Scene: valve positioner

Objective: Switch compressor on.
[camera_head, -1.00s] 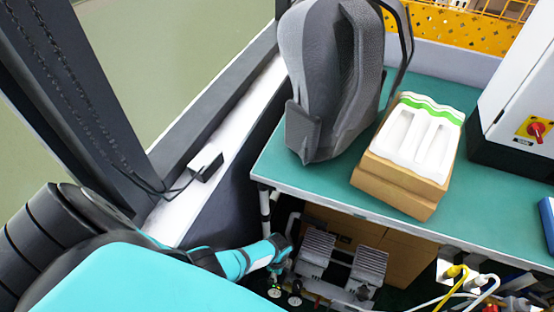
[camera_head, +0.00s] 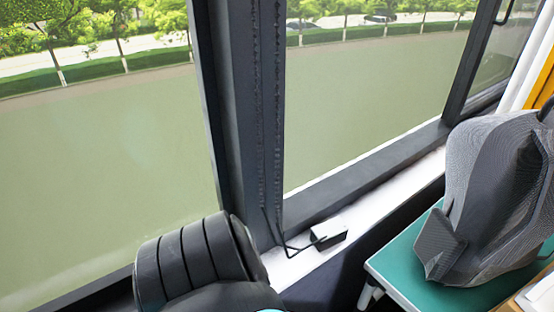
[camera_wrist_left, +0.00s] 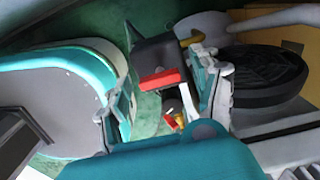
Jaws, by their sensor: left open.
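In the left wrist view, a dark box (camera_wrist_left: 160,52) with a bright red bar-shaped part (camera_wrist_left: 163,79) along its edge lies ahead of my left gripper (camera_wrist_left: 165,95). This looks like the compressor's switch. The gripper is open, with one finger on each side of the red part in the picture. I cannot tell whether either finger touches it. A black round ribbed part (camera_wrist_left: 262,76), apparently of the compressor, is to the right of the gripper. The compressor and my left gripper are outside the head view. My right gripper is in neither view.
The head view shows the window, a sill with a small black-and-white box (camera_head: 328,234) and its cable, and a grey backpack (camera_head: 492,195) on the green-topped table (camera_head: 400,262).

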